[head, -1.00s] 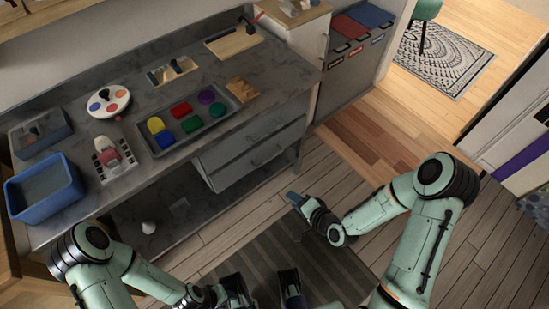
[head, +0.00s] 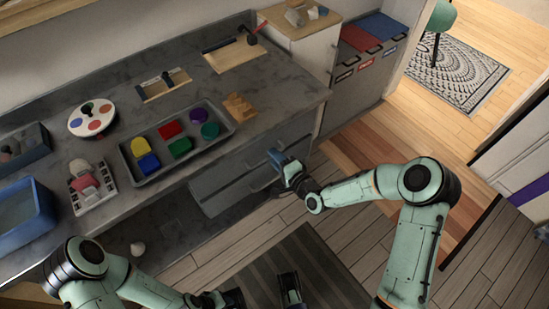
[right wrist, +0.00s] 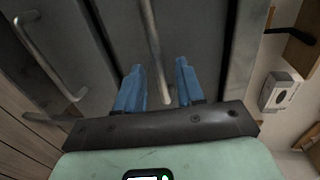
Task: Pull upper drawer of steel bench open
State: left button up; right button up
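The steel bench (head: 60,150) runs along the wall with two grey drawers under its right part. The upper drawer (head: 236,163) looks shut in the head view. My right gripper (head: 276,157) is at its front and hides part of its handle. In the right wrist view, the blue fingers of the right gripper (right wrist: 158,85) are apart, with a bar handle (right wrist: 153,45) between them; I cannot tell whether they touch it. Another handle (right wrist: 45,55) shows at left. The lower drawer (head: 220,198) looks shut. My left gripper (head: 230,299) is low in the head view, its fingers unclear.
A tray (head: 142,172) of coloured blocks, a paint palette (head: 92,118) and a blue bin (head: 22,215) stand on the bench. A cabinet (head: 330,50) adjoins its right end. The floor in front (head: 240,235) is clear.

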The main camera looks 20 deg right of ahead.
pick_arm(q)
jog(key=shift+w, duration=0.15)
pick_arm(e)
jog(key=shift+w+a+f, duration=0.1)
jog(key=shift+w+a, duration=0.05)
jog(key=shift+w, duration=0.3)
jog(key=shift+c, duration=0.4)
grip_shut()
jog(key=shift+s, duration=0.1)
